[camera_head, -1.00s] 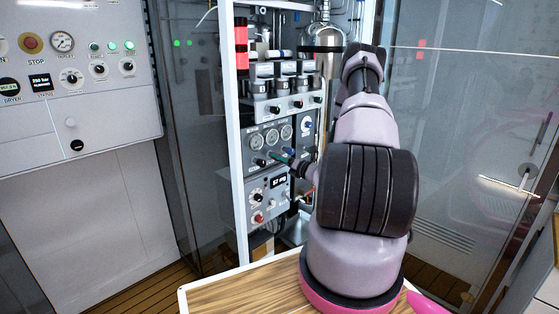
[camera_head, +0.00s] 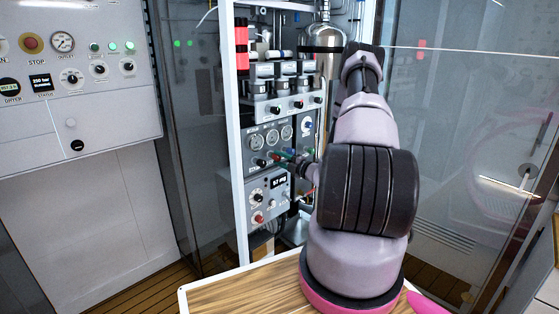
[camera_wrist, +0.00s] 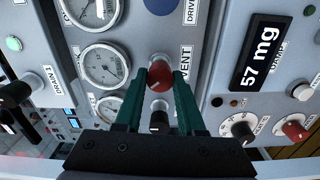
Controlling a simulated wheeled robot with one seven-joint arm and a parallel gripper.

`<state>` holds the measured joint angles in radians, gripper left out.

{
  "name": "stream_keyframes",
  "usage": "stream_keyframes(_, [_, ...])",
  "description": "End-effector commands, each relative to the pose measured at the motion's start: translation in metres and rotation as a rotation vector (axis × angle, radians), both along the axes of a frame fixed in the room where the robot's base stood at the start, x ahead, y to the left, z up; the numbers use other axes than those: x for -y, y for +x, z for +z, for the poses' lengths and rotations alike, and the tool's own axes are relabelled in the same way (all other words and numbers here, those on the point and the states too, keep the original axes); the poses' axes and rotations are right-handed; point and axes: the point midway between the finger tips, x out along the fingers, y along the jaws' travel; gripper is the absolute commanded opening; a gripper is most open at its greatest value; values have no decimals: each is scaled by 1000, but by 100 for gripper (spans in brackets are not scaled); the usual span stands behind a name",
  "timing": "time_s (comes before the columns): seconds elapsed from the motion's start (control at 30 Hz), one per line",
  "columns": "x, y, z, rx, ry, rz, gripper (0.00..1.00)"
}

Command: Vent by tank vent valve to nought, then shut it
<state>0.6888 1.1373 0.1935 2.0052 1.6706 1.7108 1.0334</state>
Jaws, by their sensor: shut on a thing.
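The vent valve has a red knob (camera_wrist: 160,76) on a grey panel, with a label ending in "VENT" (camera_wrist: 185,66) beside it. My gripper (camera_wrist: 160,82) has its green fingers on either side of this knob, shut on it. In the head view my gripper (camera_head: 284,155) is at the panel below the row of gauges, and the knob is too small to make out clearly. A round white gauge (camera_wrist: 103,65) stands left of the knob, with other gauges in line with it. Their scales are too small to read.
A display (camera_wrist: 262,50) reads "57 mg" on the right, above a black knob (camera_wrist: 238,130) and a red knob (camera_wrist: 292,130). A black knob (camera_wrist: 159,122) shows between my fingers. A wooden tabletop (camera_head: 230,296) is in front of the rack.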

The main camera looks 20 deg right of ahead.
Motion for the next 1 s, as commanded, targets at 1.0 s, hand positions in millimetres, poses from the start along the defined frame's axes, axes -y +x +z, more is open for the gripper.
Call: stream_keyframes(1.0, [2,-1,-1,-242,660,-4,0])
